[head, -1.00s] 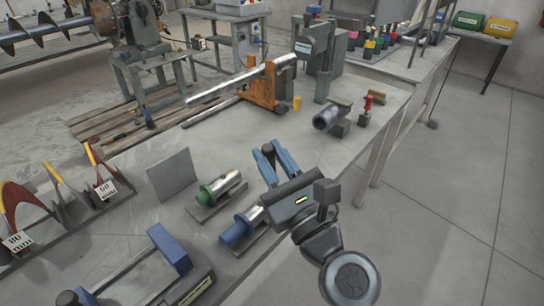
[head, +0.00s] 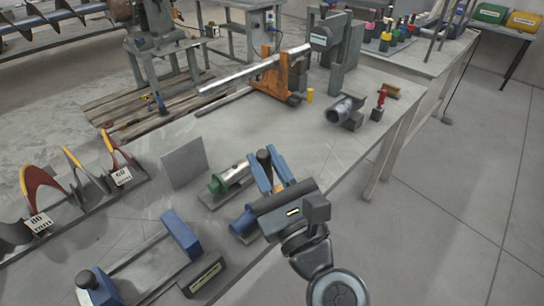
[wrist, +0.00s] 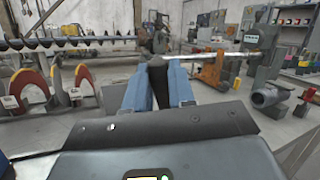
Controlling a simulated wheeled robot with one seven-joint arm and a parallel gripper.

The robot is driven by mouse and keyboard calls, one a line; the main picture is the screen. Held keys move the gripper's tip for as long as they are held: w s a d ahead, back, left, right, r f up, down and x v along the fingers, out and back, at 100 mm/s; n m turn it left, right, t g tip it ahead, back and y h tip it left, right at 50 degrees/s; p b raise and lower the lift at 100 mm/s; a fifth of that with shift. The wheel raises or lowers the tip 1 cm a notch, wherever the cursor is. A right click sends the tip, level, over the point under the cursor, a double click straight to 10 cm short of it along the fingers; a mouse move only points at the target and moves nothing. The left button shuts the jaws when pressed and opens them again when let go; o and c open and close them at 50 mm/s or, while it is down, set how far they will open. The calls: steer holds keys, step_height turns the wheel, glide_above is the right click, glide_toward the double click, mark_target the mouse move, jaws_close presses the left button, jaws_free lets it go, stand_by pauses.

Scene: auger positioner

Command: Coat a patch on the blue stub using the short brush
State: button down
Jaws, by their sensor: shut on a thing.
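My gripper (head: 270,163) is shut on a dark, stubby, upright thing (head: 264,158), which looks like the short brush. It also shows in the wrist view (wrist: 158,78) between the blue fingers; its lower end is hidden. The blue stub (head: 243,221) lies on its side on a grey base plate on the bench, just left of and below my fingers in the head view. My gripper hides its right part. I cannot tell any contact between the brush and the stub.
A green-collared stub (head: 217,183) lies just behind the blue one. An upright grey plate (head: 184,163) stands left of it. A blue-ended fixture (head: 181,233) is at front left. A red-handled item (head: 381,99) and a grey pipe piece (head: 343,110) stand at right.

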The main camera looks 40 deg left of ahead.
steer(key=shift+w, duration=0.1)
steer(key=w, duration=0.4)
steer(key=shift+d+b, duration=0.2)
steer(key=shift+b, duration=0.2)
steer(key=shift+s, duration=0.1)
step_height(320, 180, up, 6)
steer(key=p, duration=0.6)
step_height(320, 180, up, 3)
steer(key=p, duration=0.3)
steer(key=shift+f, duration=0.1)
stand_by(0.6)
